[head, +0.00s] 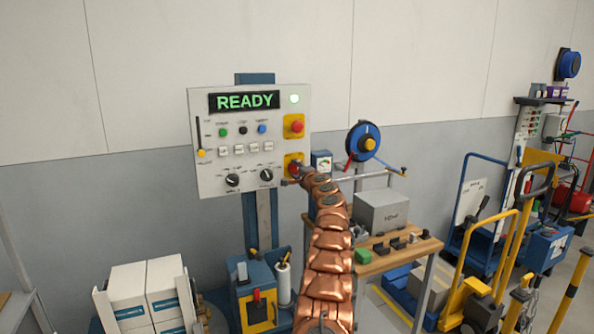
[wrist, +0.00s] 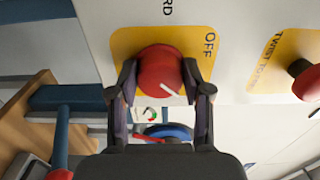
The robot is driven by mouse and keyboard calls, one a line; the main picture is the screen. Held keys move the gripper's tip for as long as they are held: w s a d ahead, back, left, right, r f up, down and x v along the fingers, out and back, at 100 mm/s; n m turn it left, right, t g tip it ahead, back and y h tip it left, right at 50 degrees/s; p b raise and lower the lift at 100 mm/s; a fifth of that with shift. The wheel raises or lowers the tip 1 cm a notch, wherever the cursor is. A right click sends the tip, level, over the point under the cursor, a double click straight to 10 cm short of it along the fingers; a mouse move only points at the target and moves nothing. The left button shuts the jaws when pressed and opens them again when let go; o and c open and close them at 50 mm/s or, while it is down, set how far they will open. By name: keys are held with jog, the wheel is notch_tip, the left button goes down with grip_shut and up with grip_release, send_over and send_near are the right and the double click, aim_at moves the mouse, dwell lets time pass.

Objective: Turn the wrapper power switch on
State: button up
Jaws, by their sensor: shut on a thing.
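The wrapper control panel (head: 215,180) is a pale box on a blue post, its display reading READY in green with a green lamp lit beside it. The power switch is a red round knob (wrist: 160,70) on a yellow plate (wrist: 125,42) marked OFF at its right side in the wrist view. A white pointer line on the knob slants toward the lower right. My gripper (wrist: 160,82) is shut on the knob, one finger on each side. In the head view my gripper (head: 294,171) covers most of the switch at the panel's lower right corner.
Another red knob (wrist: 308,80) on a yellow plate is near the gripper at right in the wrist view. A wooden bench (head: 400,259) with a grey box (head: 381,212) stands right of my arm. A blue wheel (head: 364,141) stands behind it.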

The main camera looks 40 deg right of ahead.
dwell(0.4)
jog(key=o, duration=1.2)
jog(key=shift+c, duration=0.2)
jog(key=shift+s+a+r, duration=0.1)
jog(key=shift+a, duration=0.05)
